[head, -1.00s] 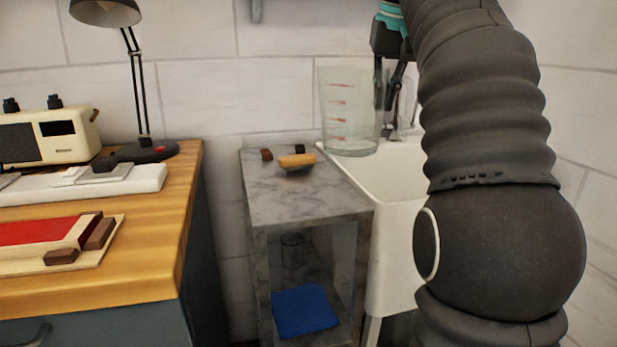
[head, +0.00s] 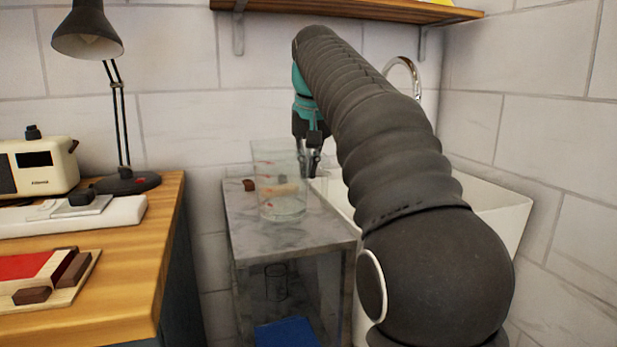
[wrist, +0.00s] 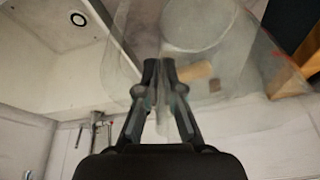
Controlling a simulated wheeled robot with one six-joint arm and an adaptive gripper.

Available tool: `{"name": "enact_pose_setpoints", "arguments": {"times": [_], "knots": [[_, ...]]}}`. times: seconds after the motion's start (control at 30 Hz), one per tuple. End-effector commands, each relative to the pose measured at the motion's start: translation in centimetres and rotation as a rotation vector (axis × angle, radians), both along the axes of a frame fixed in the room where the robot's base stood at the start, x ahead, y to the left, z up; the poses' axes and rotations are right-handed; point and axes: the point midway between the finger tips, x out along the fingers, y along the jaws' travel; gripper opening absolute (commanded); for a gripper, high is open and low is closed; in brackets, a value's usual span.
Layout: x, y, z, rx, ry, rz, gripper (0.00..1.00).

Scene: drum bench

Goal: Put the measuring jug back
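The clear measuring jug (head: 281,207) with red marks is upright over the grey marble stand (head: 285,243). I cannot tell whether its base touches the top or hangs just above it. My gripper (head: 309,168) is at the jug's right side. In the wrist view my gripper (wrist: 160,68) has its fingertips close together on the jug's clear handle, and the jug (wrist: 235,60) fills the upper middle. The handle is hard to make out in the head view.
A wooden brush shows through the jug, and a dark brown block (head: 249,185) is at the stand's back left. The white sink (head: 497,218) is right of the stand. A blue cloth (head: 287,333) and a clear vessel (head: 276,282) are below. The wooden bench (head: 130,265) is left.

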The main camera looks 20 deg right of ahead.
Motion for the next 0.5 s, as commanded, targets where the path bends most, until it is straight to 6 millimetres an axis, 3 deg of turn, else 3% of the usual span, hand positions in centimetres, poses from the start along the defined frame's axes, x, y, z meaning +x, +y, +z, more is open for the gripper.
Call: {"name": "enact_pose_setpoints", "arguments": {"times": [0.13, 0.5], "knots": [[-0.1, 0.0, -1.8, 0.0, -0.001, 0.0, 0.0], [-0.1, 0.0, -2.1, 0.0, -0.001, 0.0, 0.0]]}}
